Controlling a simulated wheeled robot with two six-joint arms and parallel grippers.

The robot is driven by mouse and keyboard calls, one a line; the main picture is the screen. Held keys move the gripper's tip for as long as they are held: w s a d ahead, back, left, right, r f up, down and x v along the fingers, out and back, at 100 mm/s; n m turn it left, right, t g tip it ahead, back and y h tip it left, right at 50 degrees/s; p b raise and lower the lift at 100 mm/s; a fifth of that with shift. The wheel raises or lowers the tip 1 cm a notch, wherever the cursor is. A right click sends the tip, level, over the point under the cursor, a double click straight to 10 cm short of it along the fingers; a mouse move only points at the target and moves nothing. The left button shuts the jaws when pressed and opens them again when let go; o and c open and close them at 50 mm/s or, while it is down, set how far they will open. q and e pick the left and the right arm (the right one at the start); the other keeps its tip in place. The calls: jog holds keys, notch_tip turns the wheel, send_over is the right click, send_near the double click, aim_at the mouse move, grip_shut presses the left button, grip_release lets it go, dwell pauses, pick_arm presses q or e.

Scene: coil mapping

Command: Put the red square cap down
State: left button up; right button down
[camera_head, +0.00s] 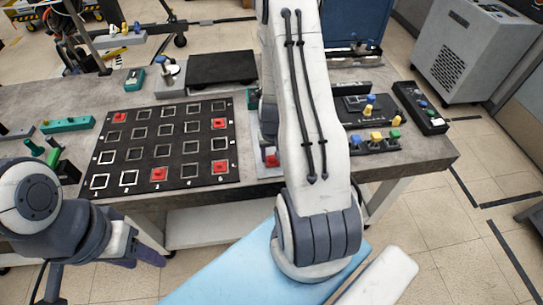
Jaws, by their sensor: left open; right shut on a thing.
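A red square cap (271,160) shows just left of my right arm, low over a light pad beside the black grid mat (186,141). My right gripper (268,149) is mostly hidden behind my own arm and is shut on this cap. I cannot tell whether the cap touches the pad. My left gripper (100,272) is open and empty in front of the table's left edge.
A dark flat plate (222,67) lies behind the mat. Green blocks (67,125) are at the left. Trays with blue, yellow and green knobs (375,141) stand at the right. Several mat cells are empty. A grey cabinet (475,50) stands beyond the table.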

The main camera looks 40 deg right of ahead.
jog(key=shift+f, duration=0.2)
jog(key=shift+c, duration=1.5)
grip_release()
jog(key=shift+r, duration=0.2)
